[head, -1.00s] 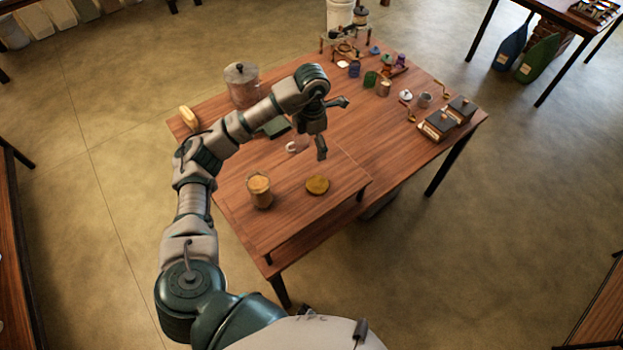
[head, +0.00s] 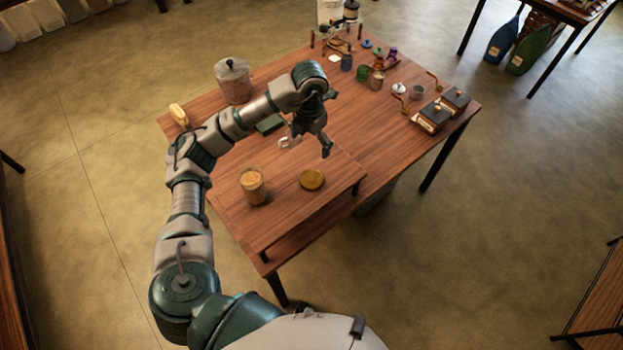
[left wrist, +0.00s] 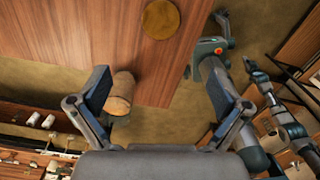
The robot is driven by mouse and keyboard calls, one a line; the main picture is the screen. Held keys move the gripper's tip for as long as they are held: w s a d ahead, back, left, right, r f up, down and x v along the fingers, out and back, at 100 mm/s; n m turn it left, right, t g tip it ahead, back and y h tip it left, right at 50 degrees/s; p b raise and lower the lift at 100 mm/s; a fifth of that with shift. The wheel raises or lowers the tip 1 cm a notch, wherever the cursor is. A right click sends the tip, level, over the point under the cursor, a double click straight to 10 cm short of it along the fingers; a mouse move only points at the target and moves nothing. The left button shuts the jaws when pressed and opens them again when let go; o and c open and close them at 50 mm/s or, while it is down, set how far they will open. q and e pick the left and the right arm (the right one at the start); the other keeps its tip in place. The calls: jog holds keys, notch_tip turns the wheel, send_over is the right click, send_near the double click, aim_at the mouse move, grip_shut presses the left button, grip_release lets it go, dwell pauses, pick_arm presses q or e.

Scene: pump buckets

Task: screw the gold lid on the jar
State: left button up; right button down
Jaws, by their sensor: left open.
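The jar (head: 252,188) is clear with tan contents and stands upright near the front left of the table. The round gold lid (head: 312,179) lies flat on the table, to the right of the jar and apart from it. My left gripper (head: 309,146) is open and empty above the table, beyond the jar and lid. In the left wrist view, the jar (left wrist: 121,94) shows beside the left finger, partly hidden by it. The lid (left wrist: 160,19) is at the top, ahead of the open fingers (left wrist: 160,94). I cannot make out my right gripper.
A large lidded pot (head: 234,84) stands at the table's back left. A yellow item (head: 179,115) is at the left edge. Dark boxes (head: 432,117) stand at the right, and small coloured containers (head: 362,72) at the back. The table around the lid is clear.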

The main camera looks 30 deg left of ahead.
pick_arm(q)
send_over(311, 179)
notch_tip(311, 179, down, 11)
jog(key=shift+s+f+p, duration=0.1)
jog(key=shift+s+p, duration=0.05)
jog(key=shift+p, duration=0.15)
jog(key=shift+f, duration=0.3)
notch_tip(311, 179, down, 4)
jog(key=shift+f+p, duration=0.1)
jog(key=shift+p, duration=0.45)
jog(key=shift+f, duration=0.5)
jog(key=c, duration=0.8)
